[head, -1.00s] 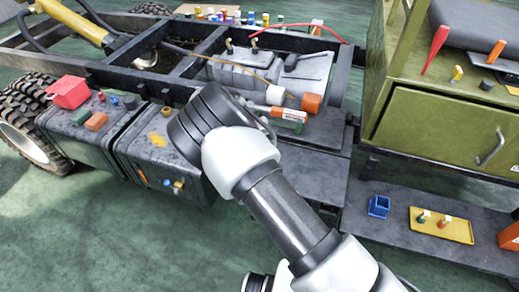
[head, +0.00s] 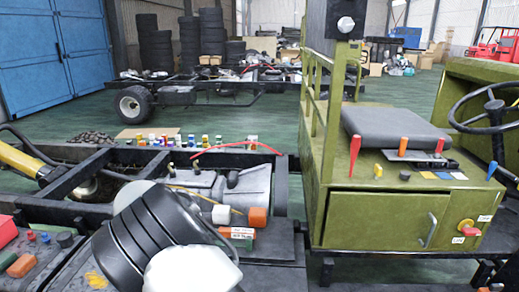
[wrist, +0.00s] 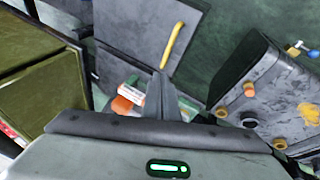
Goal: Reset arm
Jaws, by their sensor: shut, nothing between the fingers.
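My arm (head: 150,240) shows bent in the lower left-centre of the head view, in front of the chassis frame. My gripper (wrist: 163,82) shows in the wrist view, with its grey fingers together and nothing between them. It points down over the dark flat plates beside the chassis. An orange and white item (wrist: 130,95) shows just left of the fingers. I cannot tell its distance from them. The gripper is hidden in the head view.
A green cab (head: 375,220) with a seat, levers and railing stands at right. A dark box with knobs (wrist: 255,90) is at right in the wrist view. Green floor lies beyond.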

